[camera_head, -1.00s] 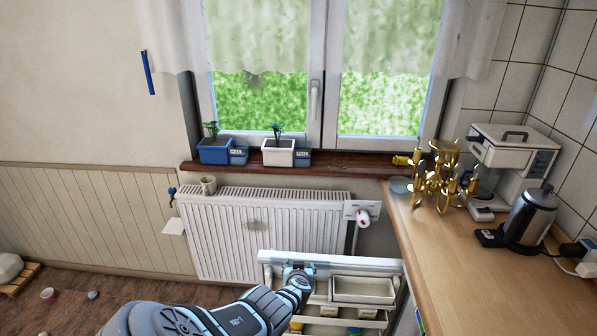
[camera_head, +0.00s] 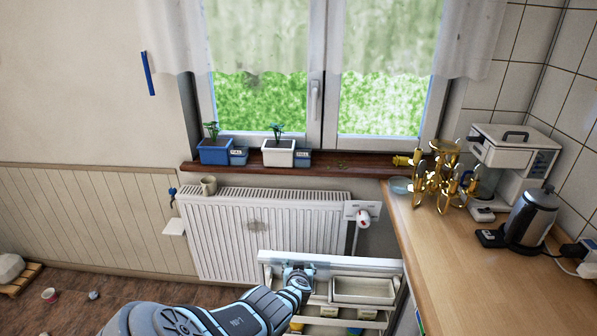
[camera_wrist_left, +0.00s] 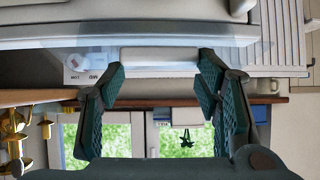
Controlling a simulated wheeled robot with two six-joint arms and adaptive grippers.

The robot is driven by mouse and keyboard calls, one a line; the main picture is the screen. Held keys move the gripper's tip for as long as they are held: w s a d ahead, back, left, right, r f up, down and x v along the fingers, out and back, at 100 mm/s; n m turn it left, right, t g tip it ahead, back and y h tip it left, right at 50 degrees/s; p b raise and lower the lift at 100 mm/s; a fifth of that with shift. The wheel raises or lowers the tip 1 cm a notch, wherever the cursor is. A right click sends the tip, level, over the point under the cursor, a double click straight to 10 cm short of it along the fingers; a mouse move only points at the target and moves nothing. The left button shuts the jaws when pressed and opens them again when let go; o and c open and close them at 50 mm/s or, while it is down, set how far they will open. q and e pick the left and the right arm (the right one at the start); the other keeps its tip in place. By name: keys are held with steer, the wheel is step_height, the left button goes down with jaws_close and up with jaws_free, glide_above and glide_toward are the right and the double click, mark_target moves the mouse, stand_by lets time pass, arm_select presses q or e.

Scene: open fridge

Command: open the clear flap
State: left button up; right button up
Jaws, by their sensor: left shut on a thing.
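The clear flap is a pale see-through strip along the top of the open fridge door. In the left wrist view the clear flap (camera_wrist_left: 236,58) runs across the upper part of the picture, in front of the fingers. My left gripper (camera_wrist_left: 160,70) has its two fingertips on either side of a pale block at the flap's middle and is shut on the flap. In the head view my left gripper (camera_head: 298,278) is at the door's top left, and my arm hides part of the door. My right gripper is not in view.
A white door bin (camera_head: 363,291) sits right of my gripper. The radiator (camera_head: 265,238) stands behind the door. The wooden counter (camera_head: 465,275) is at the right, with a gold candelabrum (camera_head: 437,180) and a kettle (camera_head: 530,218).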

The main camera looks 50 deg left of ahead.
arm_select(q)
steer(key=shift+w+d+f, duration=0.1)
steer(key=shift+d, duration=0.1)
steer(key=o, duration=1.5)
steer(key=shift+o, duration=0.9)
steer(key=shift+w, duration=0.15)
steer(key=shift+a+f, duration=0.1)
steer(key=shift+a+r, duration=0.1)
steer(key=shift+r, duration=0.1)
steer(key=shift+s+r, duration=0.1)
steer(key=shift+s, duration=0.15)
steer(key=s+d, duration=0.8)
steer(key=d, duration=0.1)
steer(key=shift+d, duration=0.4)
